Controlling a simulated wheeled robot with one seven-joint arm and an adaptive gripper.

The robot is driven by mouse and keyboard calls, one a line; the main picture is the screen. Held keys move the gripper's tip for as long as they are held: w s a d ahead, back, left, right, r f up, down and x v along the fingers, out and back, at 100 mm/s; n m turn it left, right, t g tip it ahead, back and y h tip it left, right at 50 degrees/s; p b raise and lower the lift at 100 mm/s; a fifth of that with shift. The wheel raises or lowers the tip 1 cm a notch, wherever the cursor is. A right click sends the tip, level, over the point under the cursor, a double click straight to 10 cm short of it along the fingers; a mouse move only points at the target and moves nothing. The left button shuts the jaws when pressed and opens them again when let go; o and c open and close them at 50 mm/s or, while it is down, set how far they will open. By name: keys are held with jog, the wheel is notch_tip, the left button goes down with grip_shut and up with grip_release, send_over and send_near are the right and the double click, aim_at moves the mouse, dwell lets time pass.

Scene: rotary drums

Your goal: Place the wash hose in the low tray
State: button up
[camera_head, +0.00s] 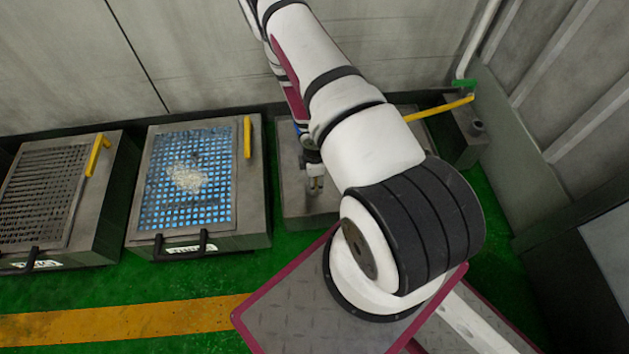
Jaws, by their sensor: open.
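My gripper (316,184) hangs small and partly hidden behind my arm, over the grey box (300,212) that stands right of the blue-grid box. Its fingers point down and look empty. I cannot tell how far above the box they are. My arm covers most of that box's top. I cannot pick out the wash hose with certainty; it may be behind my arm. I cannot tell which of the boxes is the low tray.
A box with a blue grid (215,150) carries a pale pile (187,177). A box with a dark grid (40,195) stands at left. Both have yellow levers. A white pipe (477,40) runs down the wall at right.

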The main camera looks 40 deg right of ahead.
notch_tip(320, 180, up, 10)
jog(key=p, duration=0.3)
jog(key=shift+f, duration=0.1)
jog(key=w+d+r+m+h, duration=0.1)
jog(key=w+r+m, duration=0.15)
jog(key=r, duration=0.65)
jog(key=w+d+r+m+h, duration=0.1)
jog(key=w+r+h, duration=0.15)
jog(key=r, duration=0.75)
jog(key=s+a+r+m, duration=0.1)
jog(key=a+r, duration=0.1)
jog(key=r, duration=0.5)
jog(key=s+a+r+m, duration=0.1)
jog(key=a+r+m, duration=0.1)
jog(key=r, duration=0.6)
jog(key=s+a+r+m+y, duration=0.1)
jog(key=s+a+r+m, duration=0.15)
jog(key=s+r, duration=0.3)
jog(key=s+a+r+m, duration=0.1)
jog(key=s+a+r, duration=0.35)
jog(key=r, duration=0.25)
jog(key=s+a+r+y, duration=0.1)
jog(key=s+a, duration=0.3)
jog(key=s, duration=0.4)
jog(key=s+a+r+m+y, duration=0.1)
jog(key=s+a+r, duration=0.3)
jog(key=s, duration=0.5)
jog(key=shift+a+m, duration=0.3)
jog(key=shift+a, duration=0.05)
jog(key=shift+y, duration=0.25)
